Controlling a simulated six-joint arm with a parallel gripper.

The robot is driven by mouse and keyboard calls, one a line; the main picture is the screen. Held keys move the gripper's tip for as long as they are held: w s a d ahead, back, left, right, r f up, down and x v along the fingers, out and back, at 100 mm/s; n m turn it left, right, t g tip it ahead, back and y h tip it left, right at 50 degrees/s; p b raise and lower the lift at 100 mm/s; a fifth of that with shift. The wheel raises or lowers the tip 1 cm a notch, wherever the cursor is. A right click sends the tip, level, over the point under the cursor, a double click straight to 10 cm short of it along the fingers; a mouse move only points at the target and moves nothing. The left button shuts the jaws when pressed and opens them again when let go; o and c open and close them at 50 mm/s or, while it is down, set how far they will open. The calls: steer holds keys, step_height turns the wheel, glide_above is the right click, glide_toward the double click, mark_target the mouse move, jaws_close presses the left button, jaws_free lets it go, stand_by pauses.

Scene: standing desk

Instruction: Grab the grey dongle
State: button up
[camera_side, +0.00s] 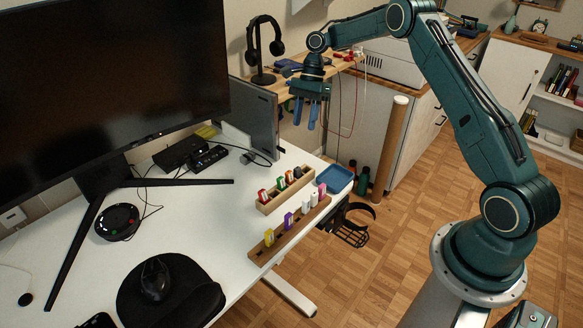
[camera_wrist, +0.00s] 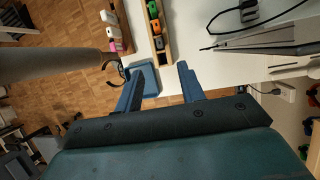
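My gripper (camera_side: 305,122) is open and empty, high above the far right end of the desk, with its two blue fingers pointing down. In the wrist view its fingers (camera_wrist: 163,80) are apart with nothing between them. Small coloured dongles stand in two wooden racks. The front rack (camera_side: 287,238) holds yellow, purple, pale and pink ones; the back rack (camera_side: 273,206) holds red, green and dark ones, plus an orange one. Two pale dongles (camera_side: 310,200) stand near the front rack's far end. I cannot tell for certain which dongle is grey.
A blue tray (camera_side: 336,179) lies at the desk's far right corner and shows below my fingers in the wrist view (camera_wrist: 150,84). A monitor (camera_side: 110,80), a grey upright panel (camera_side: 251,118), a cabled hub (camera_side: 207,158) and a mouse (camera_side: 155,280) occupy the desk. A cardboard tube (camera_side: 390,150) stands beyond.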

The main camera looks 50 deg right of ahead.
glide_above(297, 168)
steer(key=w+d, duration=0.1)
steer(key=d, duration=0.2)
steer(key=shift+a+f, duration=0.15)
steer(key=shift+f, duration=3.6)
steer(key=shift+x, duration=2.6)
jaws_close()
